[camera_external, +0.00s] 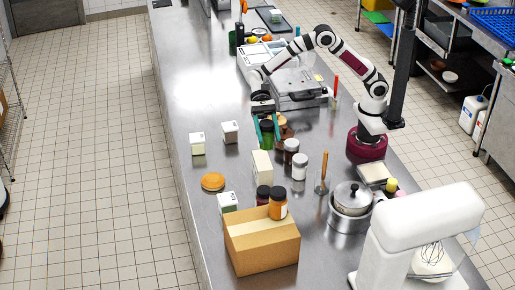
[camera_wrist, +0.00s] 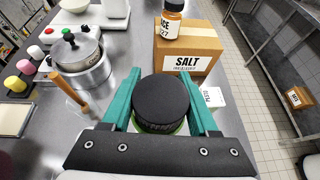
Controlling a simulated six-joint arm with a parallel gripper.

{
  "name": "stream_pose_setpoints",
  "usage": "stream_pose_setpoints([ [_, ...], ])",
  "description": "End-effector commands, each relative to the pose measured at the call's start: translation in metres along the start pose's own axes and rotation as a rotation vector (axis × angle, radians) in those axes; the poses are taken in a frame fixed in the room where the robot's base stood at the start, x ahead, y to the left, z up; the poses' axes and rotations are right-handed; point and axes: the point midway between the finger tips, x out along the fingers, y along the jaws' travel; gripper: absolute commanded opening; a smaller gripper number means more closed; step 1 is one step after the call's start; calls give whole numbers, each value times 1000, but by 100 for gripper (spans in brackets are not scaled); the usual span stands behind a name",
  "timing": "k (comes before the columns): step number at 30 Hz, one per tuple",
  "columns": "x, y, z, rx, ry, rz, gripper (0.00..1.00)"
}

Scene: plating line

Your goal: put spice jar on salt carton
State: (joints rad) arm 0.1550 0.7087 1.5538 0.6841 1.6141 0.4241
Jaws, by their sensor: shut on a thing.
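My gripper (camera_external: 266,131) has teal fingers, which are shut on a jar with a black lid and green contents (camera_wrist: 160,103). The jar's green side also shows in the external view (camera_external: 266,138). In the wrist view its lid faces the camera and hides its lower part. The salt carton (camera_wrist: 193,66) is a brown cardboard box labelled SALT. It stands near the front of the counter in the external view (camera_external: 262,250), well apart from my gripper. An orange jar with a black lid and a partly readable label (camera_wrist: 168,22) stands upright on the carton.
A dark-lidded jar (camera_external: 263,194) stands behind the carton. A pot (camera_external: 352,198) and white mixer (camera_external: 415,235) are at right.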

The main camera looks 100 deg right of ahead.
Motion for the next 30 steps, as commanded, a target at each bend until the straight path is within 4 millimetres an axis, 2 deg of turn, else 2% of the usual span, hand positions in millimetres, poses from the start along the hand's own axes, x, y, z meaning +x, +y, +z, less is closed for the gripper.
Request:
stream_pose_setpoints([
  [1,-32,-2,-6,9,-1,-23,0],
  [3,-71,2,-15,18,0,-43,0],
  [6,-112,10,-25,30,0,-66,0],
  [9,-135,17,-30,37,-1,-79,0],
  [11,-138,18,-32,40,-1,-83,0],
  [14,-118,15,-35,41,-2,-79,0],
  [18,-65,4,-40,40,-2,-77,0],
  [21,-35,-4,-43,41,-2,-79,0],
  [24,-16,-8,-45,40,-1,-81,0],
  [26,-11,-10,-47,40,-1,-83,0],
  [30,-1,-10,-65,44,-1,-83,0],
])
